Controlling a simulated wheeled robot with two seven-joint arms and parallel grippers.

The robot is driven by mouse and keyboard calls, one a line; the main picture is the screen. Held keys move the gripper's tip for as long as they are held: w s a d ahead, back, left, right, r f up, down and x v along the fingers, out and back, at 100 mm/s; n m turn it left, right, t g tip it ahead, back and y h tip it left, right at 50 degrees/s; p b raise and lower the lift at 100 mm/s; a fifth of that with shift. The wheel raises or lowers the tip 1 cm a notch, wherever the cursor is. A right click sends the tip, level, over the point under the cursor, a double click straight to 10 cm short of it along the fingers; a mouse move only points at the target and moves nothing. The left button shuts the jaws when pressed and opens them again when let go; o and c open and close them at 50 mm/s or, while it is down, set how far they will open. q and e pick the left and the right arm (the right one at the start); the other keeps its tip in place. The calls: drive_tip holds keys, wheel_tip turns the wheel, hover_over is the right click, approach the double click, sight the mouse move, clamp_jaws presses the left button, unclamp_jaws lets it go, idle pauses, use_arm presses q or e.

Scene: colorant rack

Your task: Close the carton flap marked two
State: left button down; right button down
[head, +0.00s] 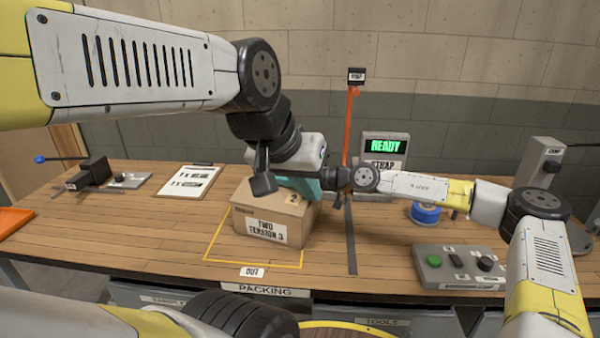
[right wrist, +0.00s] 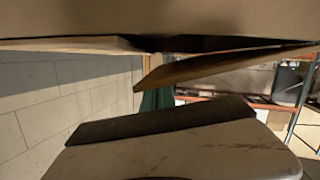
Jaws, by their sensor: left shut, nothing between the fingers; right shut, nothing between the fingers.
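The brown carton (head: 246,218) stands on the bench with a front label reading TWO TENSION 3. A flap marked 2 (head: 293,198) shows at its top right; its exact angle is hard to tell. My left gripper (head: 263,184) is shut and empty at the carton's top, covering part of it. My right gripper (head: 343,187) is shut and empty close to the carton's right side; I cannot tell whether it touches. In the right wrist view, brown cardboard (right wrist: 130,18) fills the top, with a tilted flap edge (right wrist: 200,66) below it.
A yellow outline (head: 254,263) surrounds the carton's spot. An orange post (head: 350,125) and a READY display (head: 385,146) stand behind. A button box (head: 459,268), blue tape roll (head: 425,213) and clipboard (head: 190,181) lie on the bench.

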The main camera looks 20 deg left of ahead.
drive_tip(key=shift+w+f, duration=0.25)
drive_tip(key=shift+f, duration=0.4)
idle(0.3)
